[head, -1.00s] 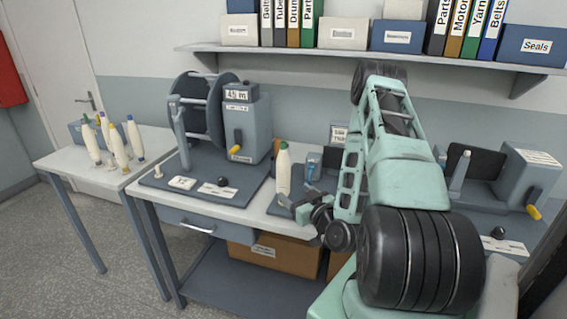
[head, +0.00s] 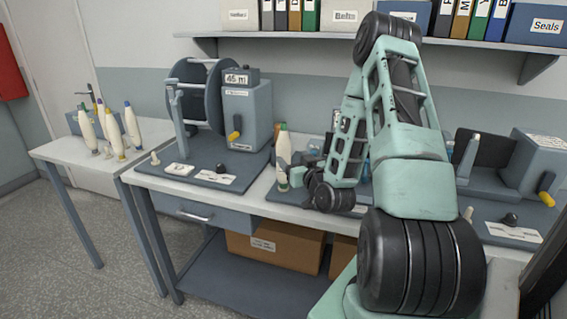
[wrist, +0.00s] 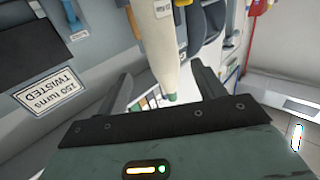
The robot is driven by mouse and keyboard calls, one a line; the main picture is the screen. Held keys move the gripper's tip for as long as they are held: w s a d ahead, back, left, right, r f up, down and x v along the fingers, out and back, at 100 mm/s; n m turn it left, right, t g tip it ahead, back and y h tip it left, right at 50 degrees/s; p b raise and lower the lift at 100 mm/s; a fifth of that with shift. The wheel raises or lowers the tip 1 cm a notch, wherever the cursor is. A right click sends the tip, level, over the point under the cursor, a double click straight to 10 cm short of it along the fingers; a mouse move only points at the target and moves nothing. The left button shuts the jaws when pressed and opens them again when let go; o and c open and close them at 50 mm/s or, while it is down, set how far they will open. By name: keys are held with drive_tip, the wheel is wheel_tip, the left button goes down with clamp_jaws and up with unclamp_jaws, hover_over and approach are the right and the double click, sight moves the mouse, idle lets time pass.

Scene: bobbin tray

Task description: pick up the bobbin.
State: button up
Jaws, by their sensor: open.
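A cream, tapered bobbin (head: 283,181) with a green tip stands upright on the middle bench in the head view. My gripper (wrist: 162,75) is open there, with a visible gap to the finger on each side. The bobbin's base is cut off in the wrist view.
Several similar bobbins (head: 106,128) stand on the left side table. A winding machine (head: 245,115) with a yellow-handled crank is left of my gripper. Another machine (head: 530,165) stands at the right. A shelf (head: 290,36) with boxes and binders runs above.

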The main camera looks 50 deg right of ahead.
sight(288, 152)
drive_tip(key=p+x, duration=0.1)
drive_tip(key=x, duration=0.2)
drive_tip(key=shift+w+d+r, duration=0.15)
drive_tip(key=shift+w, duration=0.2)
drive_tip(key=p+x, duration=0.3)
drive_tip(key=x, duration=0.1)
drive_tip(key=shift+w+a, duration=0.15)
drive_tip(key=shift+a, duration=0.1)
drive_tip(key=shift+w+d+f, duration=0.25)
drive_tip(key=shift+w, duration=0.2)
drive_tip(key=c, duration=1.2)
